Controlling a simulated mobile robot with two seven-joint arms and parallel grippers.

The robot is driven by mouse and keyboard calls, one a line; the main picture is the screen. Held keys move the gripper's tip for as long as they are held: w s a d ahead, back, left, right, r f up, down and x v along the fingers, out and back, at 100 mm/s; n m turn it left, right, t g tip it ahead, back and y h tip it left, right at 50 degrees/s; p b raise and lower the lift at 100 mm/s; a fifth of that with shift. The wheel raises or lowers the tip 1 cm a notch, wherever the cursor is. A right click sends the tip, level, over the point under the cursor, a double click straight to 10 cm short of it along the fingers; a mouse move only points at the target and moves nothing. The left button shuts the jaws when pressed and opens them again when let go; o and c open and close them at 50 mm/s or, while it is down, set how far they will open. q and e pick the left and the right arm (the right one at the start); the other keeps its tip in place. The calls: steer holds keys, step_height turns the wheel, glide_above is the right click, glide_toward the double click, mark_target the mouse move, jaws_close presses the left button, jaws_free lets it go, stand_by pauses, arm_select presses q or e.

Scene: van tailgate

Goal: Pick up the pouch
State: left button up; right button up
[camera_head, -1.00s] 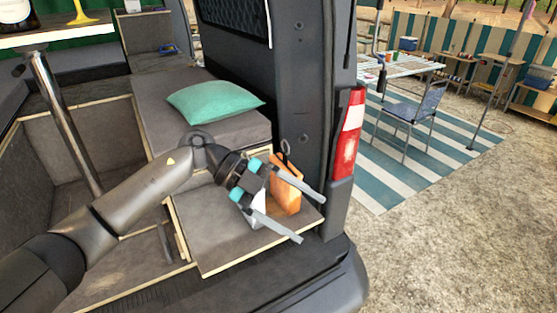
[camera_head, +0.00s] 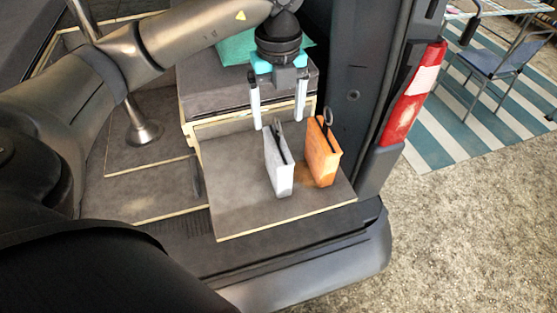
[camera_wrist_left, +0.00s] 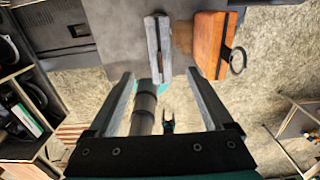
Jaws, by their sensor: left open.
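Two slim upright pouches stand side by side on the grey carpeted platform (camera_head: 232,205) at the van's rear edge. One is pale grey (camera_head: 277,172) with a dark strap at its top. The other is orange (camera_head: 322,160) with a dark strap and ring, to its right. My left gripper (camera_head: 278,124) is open and empty, pointing down above and just behind the grey pouch. In the left wrist view the grey pouch (camera_wrist_left: 158,48) lies ahead, between the lines of the spread fingers (camera_wrist_left: 160,74). The orange pouch (camera_wrist_left: 208,42) is to the right there. My right gripper is not seen.
A teal cushion (camera_head: 236,48) lies on the raised bench behind, partly hidden by my left arm. The van's rear pillar with its tail light (camera_head: 415,95) rises right of the pouches. A metal table leg (camera_head: 140,128) stands at left. The platform left of the grey pouch is clear.

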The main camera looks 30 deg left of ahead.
mark_target(278, 132)
arm_select(q)
step_height(278, 132, down, 8)
steer(key=shift+w+a+f+p, duration=0.15)
steer(key=shift+f+p, duration=0.05)
steer(key=shift+p, duration=0.3)
jaws_close()
stand_by(0.6)
steer(key=shift+r, duration=0.1)
